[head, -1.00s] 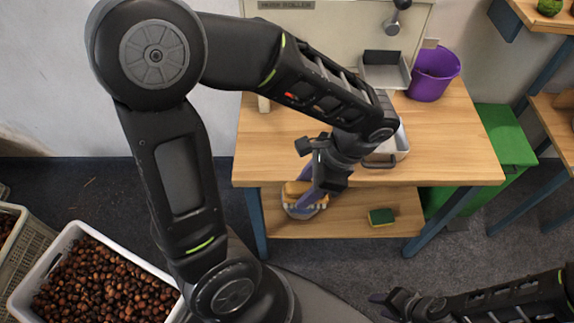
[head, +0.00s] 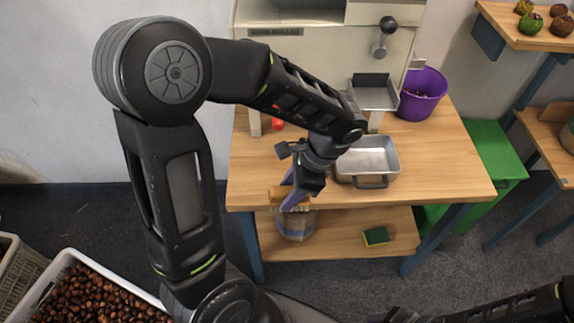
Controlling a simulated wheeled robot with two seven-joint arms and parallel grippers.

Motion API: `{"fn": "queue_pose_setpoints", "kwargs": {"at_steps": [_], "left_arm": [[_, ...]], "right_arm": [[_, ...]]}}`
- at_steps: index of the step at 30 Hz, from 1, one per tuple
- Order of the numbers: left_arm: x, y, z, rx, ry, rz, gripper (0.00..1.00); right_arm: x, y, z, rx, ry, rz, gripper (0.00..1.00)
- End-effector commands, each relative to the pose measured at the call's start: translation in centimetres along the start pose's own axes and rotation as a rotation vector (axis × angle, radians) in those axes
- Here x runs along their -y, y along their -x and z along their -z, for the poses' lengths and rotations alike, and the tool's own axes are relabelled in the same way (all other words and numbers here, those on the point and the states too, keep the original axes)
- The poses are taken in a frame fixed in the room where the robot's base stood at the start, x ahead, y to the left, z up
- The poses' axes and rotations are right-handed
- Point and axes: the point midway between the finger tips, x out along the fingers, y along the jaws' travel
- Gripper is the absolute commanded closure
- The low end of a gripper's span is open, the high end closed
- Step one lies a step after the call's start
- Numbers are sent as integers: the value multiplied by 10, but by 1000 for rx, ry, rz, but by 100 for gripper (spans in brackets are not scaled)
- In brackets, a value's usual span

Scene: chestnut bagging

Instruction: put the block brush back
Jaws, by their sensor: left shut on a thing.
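My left gripper (head: 295,190) is shut on the block brush (head: 278,193), which has a wooden back and pale bristles. The brush is held up in front of the worktable's front edge, and the purple fingers hide part of it. Below it in the picture, a round, pale container (head: 297,226) stands on the table's lower shelf (head: 345,232). My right gripper (head: 398,315) is at the bottom edge, dark and partly cut off, so its jaws do not show clearly.
The wooden tabletop (head: 440,180) carries a metal pan (head: 368,160), a purple bucket (head: 422,95) and a cream machine (head: 310,70). A green and yellow sponge (head: 377,236) lies on the lower shelf. A white crate (head: 68,258) of chestnuts stands at lower left.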

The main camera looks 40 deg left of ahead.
Motion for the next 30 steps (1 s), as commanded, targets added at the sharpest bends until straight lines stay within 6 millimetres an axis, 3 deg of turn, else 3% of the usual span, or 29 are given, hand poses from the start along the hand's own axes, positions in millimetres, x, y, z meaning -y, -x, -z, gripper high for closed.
{"fn": "queue_pose_setpoints", "kwargs": {"at_steps": [6,10,22,26,30], "left_arm": [[60,1,-1,2,3,-2,100],[81,0,0,2,1,-1,100],[88,0,0,1,0,0,100],[98,0,0,2,0,0,100],[96,-22,8,5,-3,-3,100]], "right_arm": [[4,10,0,1,0,0,64],[5,12,0,1,0,0,64],[5,12,0,1,0,0,64],[6,15,0,1,0,0,64],[7,17,0,2,0,0,64]]}}
